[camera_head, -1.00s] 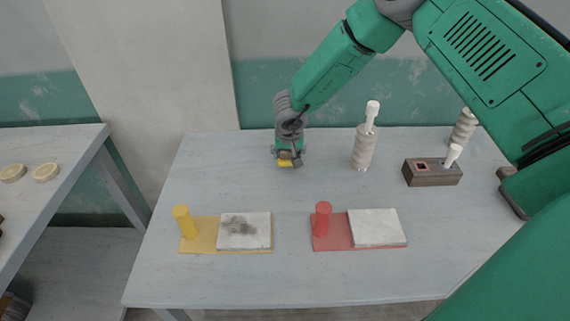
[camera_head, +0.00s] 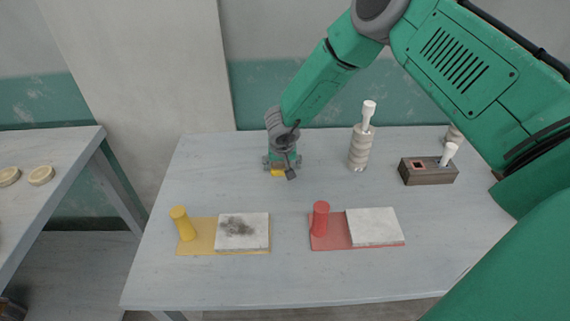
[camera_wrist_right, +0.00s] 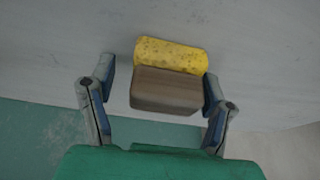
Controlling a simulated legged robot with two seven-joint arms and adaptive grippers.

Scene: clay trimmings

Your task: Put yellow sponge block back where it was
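The yellow sponge block (camera_head: 278,172) is at the back of the grey table, left of the ribbed post, and looks set down on the tabletop. In the right wrist view its pitted yellow part (camera_wrist_right: 172,55) lies beyond a brown block-shaped part (camera_wrist_right: 166,90) that faces my gripper. My right gripper (camera_head: 281,166) is above it. In the wrist view its fingers (camera_wrist_right: 160,82) stand on both sides of the brown part, with a clear gap at the left finger and a very small one, if any, at the right. My left gripper is not in view.
A ribbed post (camera_head: 359,148) with a white top and a dark box (camera_head: 428,171) stand to the right. In front are a yellow mat (camera_head: 200,238) with a peg and stained tile, and a red mat (camera_head: 330,240) with a peg and clean tile. The table's left back is clear.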

